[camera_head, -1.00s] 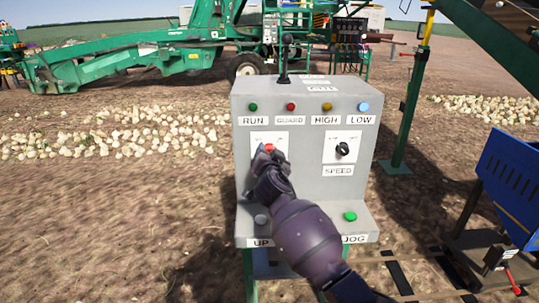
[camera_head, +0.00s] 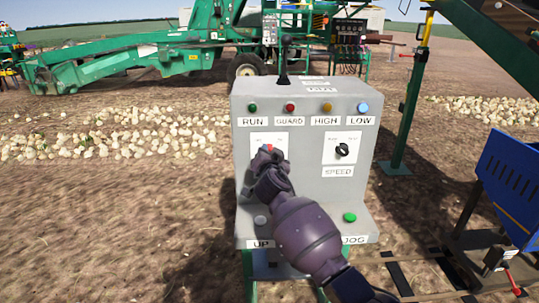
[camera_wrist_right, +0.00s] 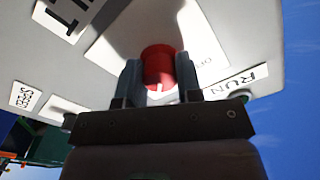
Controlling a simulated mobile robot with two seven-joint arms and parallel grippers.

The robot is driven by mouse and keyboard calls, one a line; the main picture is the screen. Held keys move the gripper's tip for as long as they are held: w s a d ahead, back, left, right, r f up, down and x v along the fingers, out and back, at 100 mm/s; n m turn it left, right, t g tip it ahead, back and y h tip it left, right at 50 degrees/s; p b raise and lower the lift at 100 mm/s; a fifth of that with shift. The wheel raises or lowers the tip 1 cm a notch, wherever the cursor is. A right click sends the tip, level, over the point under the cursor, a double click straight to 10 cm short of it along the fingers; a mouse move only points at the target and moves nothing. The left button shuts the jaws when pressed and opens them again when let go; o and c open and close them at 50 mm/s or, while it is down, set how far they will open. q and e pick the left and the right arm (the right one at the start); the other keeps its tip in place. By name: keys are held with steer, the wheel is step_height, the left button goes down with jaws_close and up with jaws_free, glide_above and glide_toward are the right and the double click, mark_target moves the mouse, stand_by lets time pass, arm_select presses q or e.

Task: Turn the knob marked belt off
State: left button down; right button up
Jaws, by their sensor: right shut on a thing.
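A red knob (camera_wrist_right: 158,66) sits on a white plate on the grey control box (camera_head: 300,185). In the head view only a sliver of the knob shows behind my right gripper (camera_head: 268,152). In the right wrist view my right gripper (camera_wrist_right: 159,80) has a finger on each side of the knob and is shut on it. A pale line shows on the knob's face. The plate's main label is hidden by my gripper. My left gripper is not in view.
A black SPEED knob (camera_head: 342,150) is to the right on the same face. Indicator lamps line the top, a green JOG button (camera_head: 350,217) and grey UP button (camera_head: 260,219) sit on the lower ledge. A black lever (camera_head: 284,62) stands on top.

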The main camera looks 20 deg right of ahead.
steer(key=shift+n, duration=0.3)
steer(key=n, duration=0.3)
steer(key=shift+n, duration=0.4)
steer(key=n, duration=0.2)
steer(key=shift+n+p, duration=0.4)
steer(key=n, duration=0.3)
steer(key=shift+n+p, duration=0.3)
steer(key=shift+p, duration=0.05)
steer(key=n+p, duration=0.1)
steer(key=n, duration=0.3)
steer(key=shift+n+p, duration=0.3)
steer(key=shift+n, duration=1.1)
steer(key=o, duration=0.9)
